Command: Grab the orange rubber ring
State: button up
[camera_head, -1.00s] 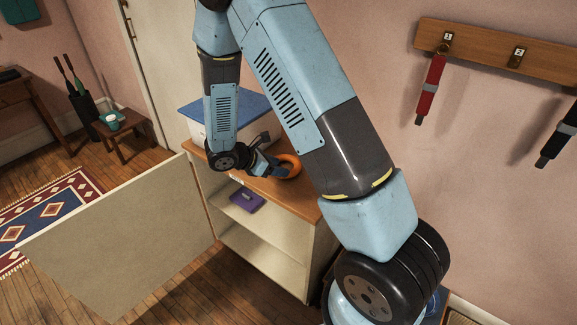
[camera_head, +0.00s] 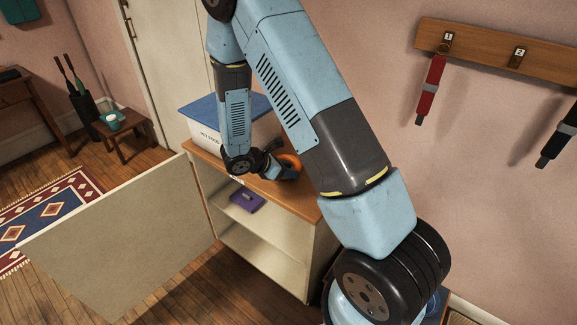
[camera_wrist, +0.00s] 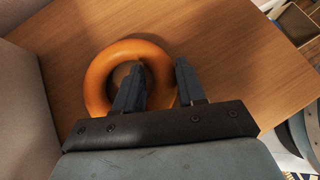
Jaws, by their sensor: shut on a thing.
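The orange rubber ring (camera_wrist: 98,82) lies on the wooden cabinet top (camera_wrist: 215,45). In the head view the ring (camera_head: 291,161) is partly hidden behind my gripper (camera_head: 277,160). In the wrist view my gripper (camera_wrist: 160,78) has one finger inside the ring's hole and the other outside its right side. The fingers are shut on the ring's right-hand band, which shows between them. The ring appears to rest flat on the wood.
A white box with a blue lid (camera_head: 203,128) stands behind my gripper on the cabinet top. The cabinet door (camera_head: 120,240) hangs open to the left. A purple item (camera_head: 246,200) lies on the shelf below. Red (camera_head: 431,90) and black items hang on the wall rack.

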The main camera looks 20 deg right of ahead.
jog(key=shift+s, duration=0.1)
jog(key=c, duration=0.4)
